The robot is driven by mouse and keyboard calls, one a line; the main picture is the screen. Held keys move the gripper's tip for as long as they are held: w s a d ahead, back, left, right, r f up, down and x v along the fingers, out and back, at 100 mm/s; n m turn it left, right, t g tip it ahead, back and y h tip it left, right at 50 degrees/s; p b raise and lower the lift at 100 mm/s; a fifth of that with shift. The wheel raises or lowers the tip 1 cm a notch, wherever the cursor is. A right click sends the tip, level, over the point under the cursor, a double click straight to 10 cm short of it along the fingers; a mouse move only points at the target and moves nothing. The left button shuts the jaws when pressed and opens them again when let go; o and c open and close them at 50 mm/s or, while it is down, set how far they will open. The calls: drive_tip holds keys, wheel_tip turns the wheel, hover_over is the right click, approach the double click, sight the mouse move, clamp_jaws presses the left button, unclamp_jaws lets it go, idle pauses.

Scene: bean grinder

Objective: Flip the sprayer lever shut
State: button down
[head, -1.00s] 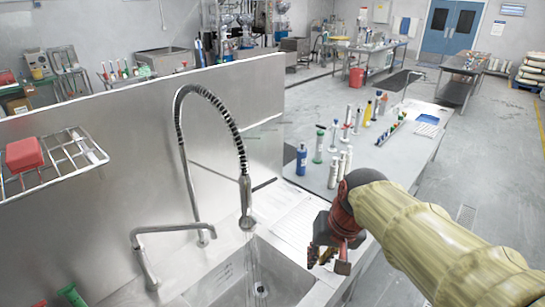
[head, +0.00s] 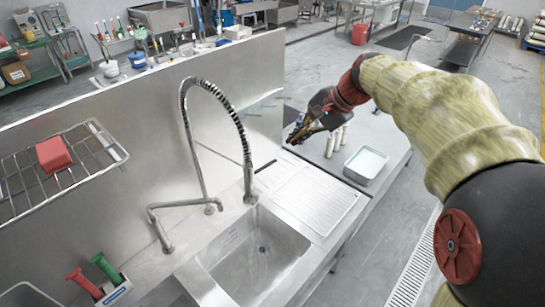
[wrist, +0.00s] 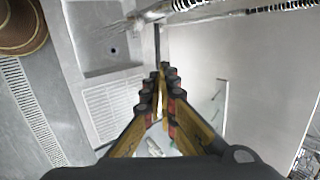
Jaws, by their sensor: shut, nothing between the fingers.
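The sprayer (head: 248,180) hangs from a coiled spring hose over the sink, with its nozzle pointing down. Its thin dark lever (head: 266,167) sticks out sideways to the right, away from the sprayer body. In the wrist view the sprayer (wrist: 155,12) is at the top, and the dark lever (wrist: 157,42) runs from it toward my fingertips. My gripper (head: 292,138) is shut and empty, above and to the right of the lever's free end. In the wrist view its fingertips (wrist: 163,70) are close to that end; I cannot tell whether they touch.
The steel sink (head: 255,250) lies below, with a ribbed drainboard (head: 318,200) on its right. A tall steel splash wall (head: 120,140) stands behind. Pale bottles (head: 335,140) and a shallow tray (head: 366,163) are on the counter near my gripper.

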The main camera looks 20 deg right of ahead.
sight(269, 163)
drive_tip(key=shift+w+d, duration=0.1)
drive_tip(key=shift+w, duration=0.05)
drive_tip(key=p+x, duration=0.1)
drive_tip(key=x, duration=1.3)
drive_tip(key=shift+d+f+g+y, duration=0.15)
drive_tip(key=shift+f+g+y, duration=0.15)
drive_tip(key=shift+f+y, duration=0.2)
idle(0.4)
wheel_tip(269, 163, down, 4)
drive_tip(key=m+g+y, duration=0.1)
drive_tip(key=y, duration=0.1)
drive_tip(key=m+g+y+p, duration=0.1)
drive_tip(key=y, duration=0.1)
drive_tip(key=shift+r, duration=0.35)
